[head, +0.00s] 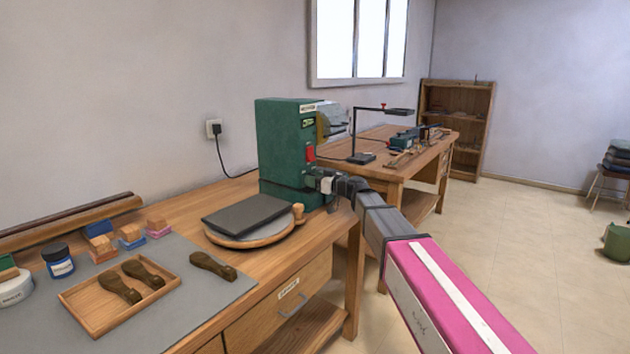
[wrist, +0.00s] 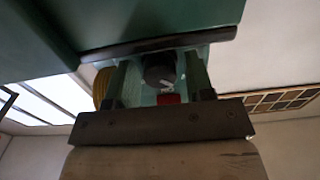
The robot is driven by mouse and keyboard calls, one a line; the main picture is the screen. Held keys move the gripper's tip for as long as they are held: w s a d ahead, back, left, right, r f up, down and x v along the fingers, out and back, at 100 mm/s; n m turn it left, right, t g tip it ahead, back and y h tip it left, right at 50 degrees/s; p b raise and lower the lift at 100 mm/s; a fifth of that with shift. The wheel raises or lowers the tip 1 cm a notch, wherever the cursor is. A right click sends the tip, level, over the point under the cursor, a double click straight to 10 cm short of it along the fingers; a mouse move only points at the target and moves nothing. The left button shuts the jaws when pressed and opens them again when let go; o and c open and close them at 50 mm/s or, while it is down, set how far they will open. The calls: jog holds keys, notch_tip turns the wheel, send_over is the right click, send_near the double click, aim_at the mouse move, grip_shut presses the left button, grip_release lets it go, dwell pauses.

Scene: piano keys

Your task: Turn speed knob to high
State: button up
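The green machine (head: 278,145) stands at the far end of the near workbench, with a red switch (head: 310,154) on its side. In the wrist view a round black knob (wrist: 160,70) with a light pointer mark sits on the machine's pale green panel. A red part (wrist: 169,98) is just below it. My gripper (wrist: 157,60) is open, one finger on each side of the knob, with gaps still visible; contact is not clear. In the head view my gripper (head: 322,184) is at the machine's lower right side. The knob is hidden there, and its speed markings cannot be read.
The workbench (head: 180,207) carries a round board with a dark slab (head: 247,214), a wooden tray (head: 85,308) with tools, and small blocks. A second bench (head: 433,155) stands behind my arm. Open floor (head: 530,240) lies to the right.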

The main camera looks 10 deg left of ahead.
jog(key=c, duration=0.5)
jog(key=m, duration=0.4)
jog(key=shift+m, duration=0.3)
jog(key=o, duration=0.9)
jog(key=v, duration=1)
jog(key=shift+s+d, duration=0.2)
jog(key=shift+d, duration=0.15)
